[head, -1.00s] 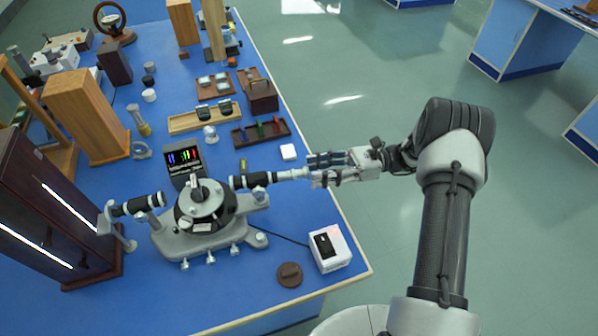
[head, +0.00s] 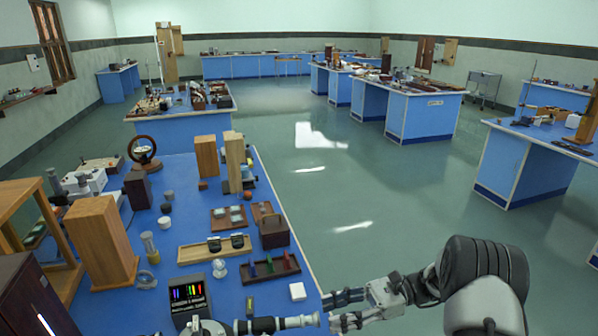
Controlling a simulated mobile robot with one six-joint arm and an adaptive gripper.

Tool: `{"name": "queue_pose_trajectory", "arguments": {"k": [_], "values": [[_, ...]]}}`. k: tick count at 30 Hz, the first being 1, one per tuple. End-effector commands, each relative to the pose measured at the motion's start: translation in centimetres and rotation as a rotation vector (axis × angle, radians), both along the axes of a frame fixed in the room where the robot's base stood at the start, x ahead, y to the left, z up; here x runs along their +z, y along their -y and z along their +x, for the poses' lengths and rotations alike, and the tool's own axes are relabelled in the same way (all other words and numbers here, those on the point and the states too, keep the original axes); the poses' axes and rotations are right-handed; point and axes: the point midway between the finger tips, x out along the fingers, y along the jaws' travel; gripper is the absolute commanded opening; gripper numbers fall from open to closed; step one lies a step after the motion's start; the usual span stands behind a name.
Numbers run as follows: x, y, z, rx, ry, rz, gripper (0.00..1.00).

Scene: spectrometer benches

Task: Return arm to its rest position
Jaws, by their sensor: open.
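My gripper (head: 331,311) is at the bottom of the head view, its two fingers spread apart and pointing left. It is open, with nothing seen between the fingers. It is close to the pale end of the spectrometer's tube (head: 296,322) at the bench's right edge; I cannot tell whether they touch. My arm reaches in from the lower right. Only the top of the spectrometer shows, and the rest is cut off by the bottom of the picture.
Open floor (head: 390,210) lies to the right. Other benches (head: 422,115) stand farther off.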

Motion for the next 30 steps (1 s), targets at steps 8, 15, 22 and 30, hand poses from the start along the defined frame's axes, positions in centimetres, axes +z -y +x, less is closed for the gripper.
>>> {"name": "queue_pose_trajectory", "arguments": {"k": [8,15,22,30], "values": [[7.2,-2.2,-4.6,0.191,0.283,-0.284,0.41],[11.8,-2.5,-10.8,0.391,0.59,-0.546,0.41],[14.6,-1.1,-16.8,0.592,0.908,-0.782,0.41],[16.0,1.7,-22.5,0.834,1.288,-1.044,0.41]]}}
